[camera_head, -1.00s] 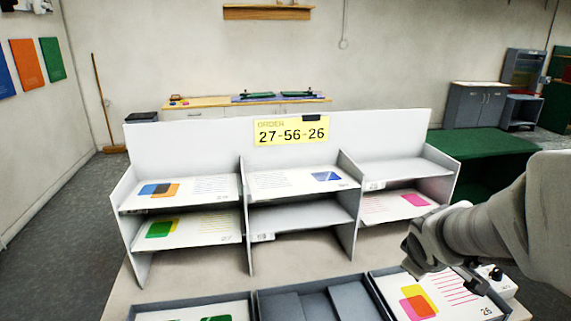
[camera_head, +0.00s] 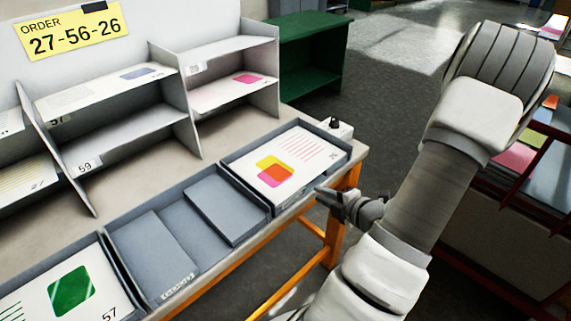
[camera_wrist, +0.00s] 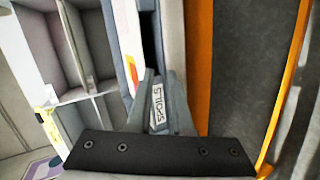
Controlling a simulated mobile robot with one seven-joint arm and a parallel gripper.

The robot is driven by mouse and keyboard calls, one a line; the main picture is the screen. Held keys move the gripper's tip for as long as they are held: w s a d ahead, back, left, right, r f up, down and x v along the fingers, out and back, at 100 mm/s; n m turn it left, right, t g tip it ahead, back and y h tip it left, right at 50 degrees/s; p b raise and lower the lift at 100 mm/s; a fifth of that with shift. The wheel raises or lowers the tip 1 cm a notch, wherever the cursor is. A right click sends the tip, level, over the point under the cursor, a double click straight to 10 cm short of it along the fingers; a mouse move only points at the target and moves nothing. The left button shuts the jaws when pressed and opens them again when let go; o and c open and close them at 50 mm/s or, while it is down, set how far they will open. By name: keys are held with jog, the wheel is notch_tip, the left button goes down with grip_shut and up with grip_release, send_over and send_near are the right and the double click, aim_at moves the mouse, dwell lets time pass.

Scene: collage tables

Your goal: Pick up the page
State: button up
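A white page (camera_head: 305,142) with overlapping yellow, pink and orange shapes and red lines lies in the right grey tray (camera_head: 340,148). Another page (camera_head: 35,298), with a green square and the number 57, lies in the left tray. The middle tray (camera_head: 130,255) holds no page. My gripper (camera_head: 328,199) is just off the table's front edge, beside the right tray and apart from its page. In the wrist view, my gripper (camera_wrist: 159,78) shows a gap between its fingers, with a lettered label (camera_wrist: 157,107) visible there. The gripper holds nothing that I can see.
A white shelf unit (camera_head: 190,95) with pages stands behind the trays, under a yellow order sign (camera_head: 70,32) reading 27-56-26. A small white box (camera_head: 336,127) stands behind the right tray. A red rack (camera_head: 520,190) is on the right. Floor lies open between.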

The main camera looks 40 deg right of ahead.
jog(key=s+d+t+h+b, duration=0.1)
jog(key=s+t+h+b, duration=0.1)
jog(key=s+t, duration=0.25)
jog(key=b, duration=0.2)
send_near(305, 165)
jog(key=shift+h, duration=0.3)
jog(key=x, duration=0.4)
jog(key=shift+w+d, duration=0.15)
jog(key=shift+w, duration=0.05)
jog(key=shift+a+b+x, duration=0.15)
jog(key=shift+x, duration=1.2)
jog(key=shift+a+b+x, duration=0.1)
jog(key=shift+b+x, duration=0.05)
jog(key=shift+x, duration=1.2)
jog(key=shift+f, duration=0.1)
grip_shut()
